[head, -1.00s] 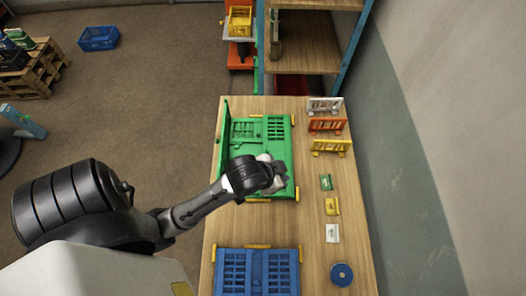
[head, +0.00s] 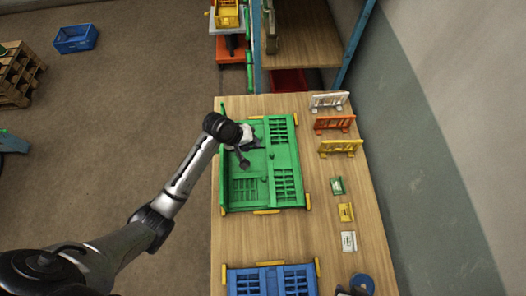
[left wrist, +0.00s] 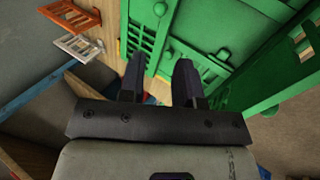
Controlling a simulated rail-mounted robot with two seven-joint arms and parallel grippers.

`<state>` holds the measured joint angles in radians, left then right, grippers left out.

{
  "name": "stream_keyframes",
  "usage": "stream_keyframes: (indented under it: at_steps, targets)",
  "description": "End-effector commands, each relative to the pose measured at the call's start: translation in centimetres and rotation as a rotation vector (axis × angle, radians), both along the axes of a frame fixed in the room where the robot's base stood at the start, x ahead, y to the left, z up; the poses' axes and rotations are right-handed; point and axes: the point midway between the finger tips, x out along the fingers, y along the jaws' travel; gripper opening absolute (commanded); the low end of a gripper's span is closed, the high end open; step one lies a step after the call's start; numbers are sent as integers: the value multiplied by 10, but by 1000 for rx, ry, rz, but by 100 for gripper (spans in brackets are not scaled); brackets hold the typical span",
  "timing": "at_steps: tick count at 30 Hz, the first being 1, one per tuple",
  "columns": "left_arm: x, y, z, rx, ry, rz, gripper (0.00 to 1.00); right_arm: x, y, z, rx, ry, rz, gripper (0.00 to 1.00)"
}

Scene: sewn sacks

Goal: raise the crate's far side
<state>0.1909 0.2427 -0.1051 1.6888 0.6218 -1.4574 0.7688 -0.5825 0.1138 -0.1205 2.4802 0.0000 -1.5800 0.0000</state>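The green crate (head: 262,172) lies on the wooden table in the head view, with its left wall (head: 223,185) standing up. Grilled panels lie low inside it at the near left and along the right. My left gripper (head: 249,151) is over the crate's far left part and hides some of it. In the left wrist view its two fingers (left wrist: 160,80) are apart with nothing between them, in front of the green panels (left wrist: 185,55). I cannot tell whether they touch a panel. A dark shape (head: 352,291) at the bottom edge may be my right gripper.
A blue crate (head: 270,281) lies at the near end of the table. A shelf (head: 305,45) stands beyond the table.

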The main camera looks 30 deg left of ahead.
Motion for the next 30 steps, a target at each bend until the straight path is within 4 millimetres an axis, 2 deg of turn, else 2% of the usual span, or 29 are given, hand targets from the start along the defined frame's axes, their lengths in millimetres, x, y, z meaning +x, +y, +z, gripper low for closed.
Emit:
stream_keyframes:
  at_steps: [8,21,30]
  targets:
    - [4,-5,-11,-27,33,77,31,-1,-2,-1,-6,3,3,43]
    - [29,-35,-79,-24,33,76,31,1,-3,-4,-10,-2,6,43]
    - [41,-49,-110,-24,31,76,31,1,-2,-8,-6,-3,3,43]
